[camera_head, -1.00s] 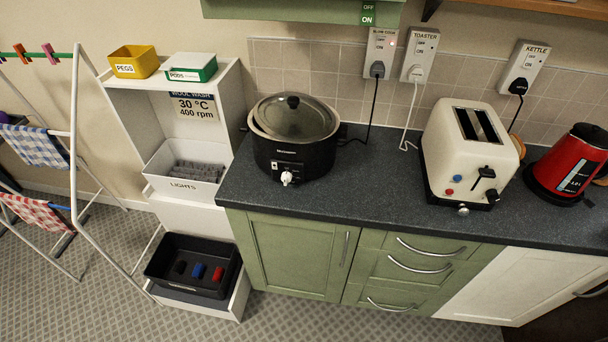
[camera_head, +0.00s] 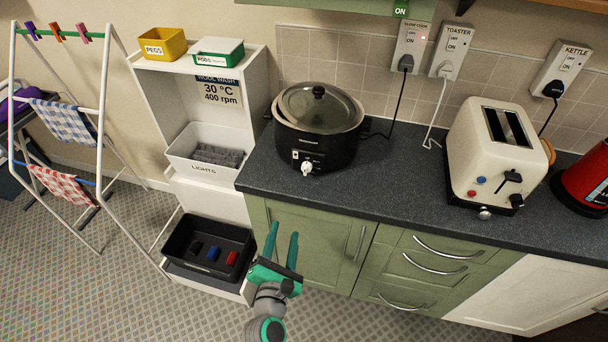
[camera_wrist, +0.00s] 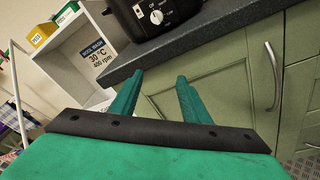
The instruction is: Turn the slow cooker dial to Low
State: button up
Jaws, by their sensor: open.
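The black slow cooker (camera_head: 330,135) with a glass lid stands on the dark worktop, near its left end. Its white dial (camera_head: 307,168) is on the lower front; the dial's setting is too small to read in the head view. In the wrist view the slow cooker (camera_wrist: 185,15) is cut off by the top edge, and its white dial (camera_wrist: 157,17) shows with a marking above it. My green gripper (camera_head: 283,243) is open and empty, in front of the green cupboard, below the worktop edge and apart from the dial. Its two fingers (camera_wrist: 158,95) also show in the wrist view.
The worktop edge (camera_head: 400,212) lies between my gripper and the cooker. A cream toaster (camera_head: 490,155) and red kettle (camera_head: 585,180) stand to the right. A white shelf unit (camera_head: 255,90) with bins is left, beside a drying rack (camera_head: 103,110). Worktop between cooker and toaster is clear.

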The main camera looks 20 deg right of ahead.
aim_at(305, 172)
jog(key=w+d+r+n+h, duration=0.1)
jog(key=w+d+r, duration=0.1)
jog(key=w+d, duration=0.1)
jog(key=w+d+r+n+h, duration=0.1)
jog(key=w+d+r, duration=0.1)
jog(key=w, duration=0.4)
jog(key=w+d+r+h, duration=0.1)
jog(key=w+d+r, duration=0.2)
jog(key=w+d, duration=0.1)
jog(key=shift+w+d+r+n+g+h, duration=0.1)
jog(key=shift+w+d+n+g+h, duration=0.05)
jog(key=shift+d+n+g+h, duration=0.25)
jog(key=shift+w+d, duration=0.1)
jog(key=shift+d, duration=0.2)
jog(key=shift+c, duration=0.6)
jog(key=shift+a, duration=0.1)
jog(key=c, duration=1)
